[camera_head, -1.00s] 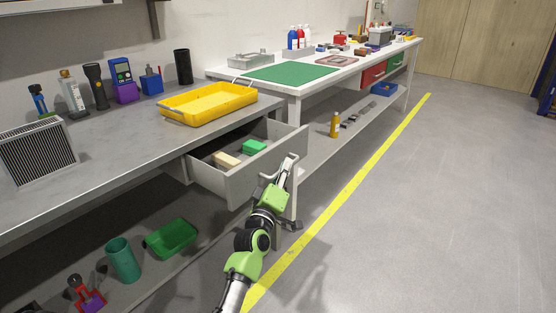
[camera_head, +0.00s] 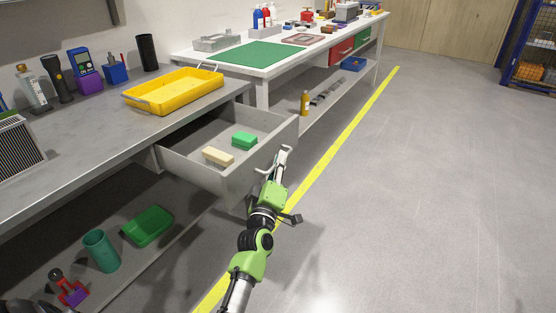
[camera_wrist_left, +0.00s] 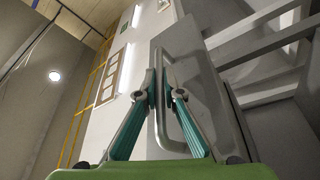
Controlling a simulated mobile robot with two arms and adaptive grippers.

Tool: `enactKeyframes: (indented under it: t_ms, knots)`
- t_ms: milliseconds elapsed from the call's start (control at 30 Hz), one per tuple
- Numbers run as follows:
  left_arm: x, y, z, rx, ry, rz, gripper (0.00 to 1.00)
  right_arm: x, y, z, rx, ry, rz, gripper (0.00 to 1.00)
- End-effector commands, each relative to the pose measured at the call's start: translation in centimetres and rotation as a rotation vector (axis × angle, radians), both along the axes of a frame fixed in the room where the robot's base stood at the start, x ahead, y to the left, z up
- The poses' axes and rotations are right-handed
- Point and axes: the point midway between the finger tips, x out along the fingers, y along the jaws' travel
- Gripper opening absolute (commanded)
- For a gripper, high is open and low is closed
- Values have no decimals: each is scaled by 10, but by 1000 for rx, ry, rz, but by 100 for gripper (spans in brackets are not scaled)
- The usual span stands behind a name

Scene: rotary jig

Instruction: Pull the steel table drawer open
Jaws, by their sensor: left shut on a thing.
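The grey steel table drawer (camera_head: 183,166) stands pulled out from under the grey workbench (camera_head: 60,150) in the head view. A green block (camera_head: 244,140) and a cream block (camera_head: 217,156) lie inside it. My left gripper (camera_head: 283,160) is at the drawer's front, shut on the drawer handle. In the left wrist view the handle (camera_wrist_left: 180,98) is a long bar between the two teal fingers (camera_wrist_left: 158,92), in front of the flat drawer front (camera_wrist_left: 205,85). My right gripper is not in view.
A yellow tray (camera_head: 175,90) sits on the bench above the drawer. A green bin (camera_head: 148,226) and a teal cup (camera_head: 101,250) stand on the lower shelf. A white table with a green mat (camera_head: 262,55) is beyond. The floor at right is clear.

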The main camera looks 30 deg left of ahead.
Motion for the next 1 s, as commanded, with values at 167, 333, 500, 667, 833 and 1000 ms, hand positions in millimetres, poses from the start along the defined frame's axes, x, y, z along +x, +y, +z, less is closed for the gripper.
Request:
enactKeyframes:
  t_ms: [167, 333, 500, 667, 833, 1000]
  knots:
    - [0, 0, -1, -1, 2, 0, 0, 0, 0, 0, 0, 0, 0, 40]
    - [0, 0, -1, -1, 2, 0, 25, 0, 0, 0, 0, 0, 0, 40]
    - [0, 0, -1, -1, 1, -1, 25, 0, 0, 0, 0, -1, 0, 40]
    - [-1, 0, -1, -1, 1, 0, 25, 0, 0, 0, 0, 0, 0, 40]
    - [-12, -3, -5, -1, 2, -1, 25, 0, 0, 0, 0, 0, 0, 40]
    - [-42, -10, -11, -1, 4, 0, 25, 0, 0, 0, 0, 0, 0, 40]
